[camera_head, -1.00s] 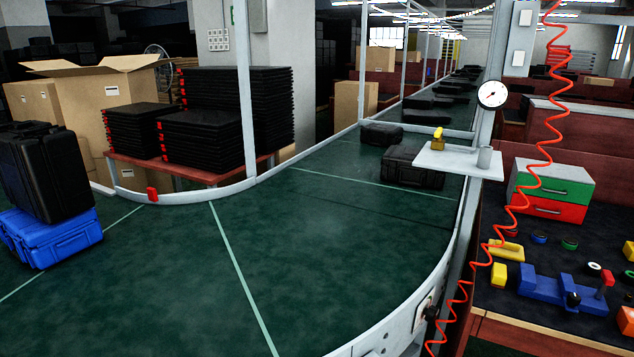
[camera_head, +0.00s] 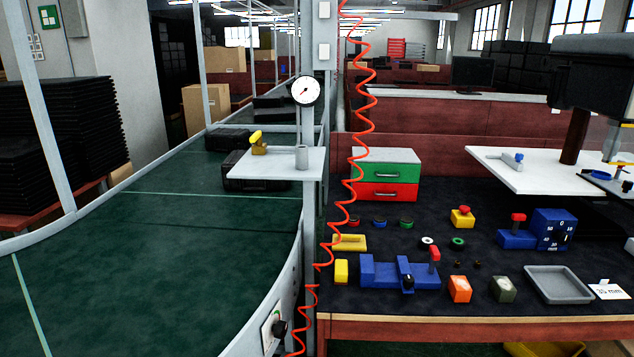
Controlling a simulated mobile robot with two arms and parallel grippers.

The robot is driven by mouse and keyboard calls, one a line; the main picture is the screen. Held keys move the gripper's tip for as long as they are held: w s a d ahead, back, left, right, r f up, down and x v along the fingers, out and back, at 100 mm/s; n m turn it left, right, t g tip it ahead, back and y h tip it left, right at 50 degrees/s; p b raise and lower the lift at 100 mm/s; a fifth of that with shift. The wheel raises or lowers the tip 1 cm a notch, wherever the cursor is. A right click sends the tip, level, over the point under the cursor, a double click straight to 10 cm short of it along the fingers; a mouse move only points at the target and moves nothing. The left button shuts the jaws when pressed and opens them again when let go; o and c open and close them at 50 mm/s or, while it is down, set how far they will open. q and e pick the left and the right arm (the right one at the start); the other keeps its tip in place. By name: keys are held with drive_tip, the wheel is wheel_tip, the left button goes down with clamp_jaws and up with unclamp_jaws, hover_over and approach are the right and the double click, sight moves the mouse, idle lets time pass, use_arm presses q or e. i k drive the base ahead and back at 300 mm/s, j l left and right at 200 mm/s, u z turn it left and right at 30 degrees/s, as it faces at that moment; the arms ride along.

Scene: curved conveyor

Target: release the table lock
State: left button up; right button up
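No part is labelled as the table lock, so I cannot tell which one it is. On the dark bench mat, a blue fixture (camera_head: 378,272) has a red-topped lever (camera_head: 434,254) standing upright and a black knob on its front. Behind it to the right, a blue block with a numbered dial (camera_head: 552,229) stands beside a blue piece with a red knob (camera_head: 518,218). A yellow box with a red button (camera_head: 462,216) is left of that. Neither of my grippers is in view.
A grey tray (camera_head: 557,285) and a "35 mm" card (camera_head: 609,290) lie at the bench's right front. Green and red drawers (camera_head: 386,182) stand at the back left. A red coiled hose (camera_head: 357,180) hangs at the bench's left edge. The green conveyor (camera_head: 150,270) runs along the left.

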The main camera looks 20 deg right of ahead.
sight(517, 217)
drive_tip(key=l+z, duration=0.1)
drive_tip(key=z, duration=0.4)
drive_tip(key=i+z, duration=0.1)
drive_tip(key=z, duration=0.35)
drive_tip(key=i+z, duration=0.1)
drive_tip(key=z, duration=0.4)
drive_tip(key=i+z, duration=0.1)
drive_tip(key=z, duration=0.9)
drive_tip(key=i, duration=0.1)
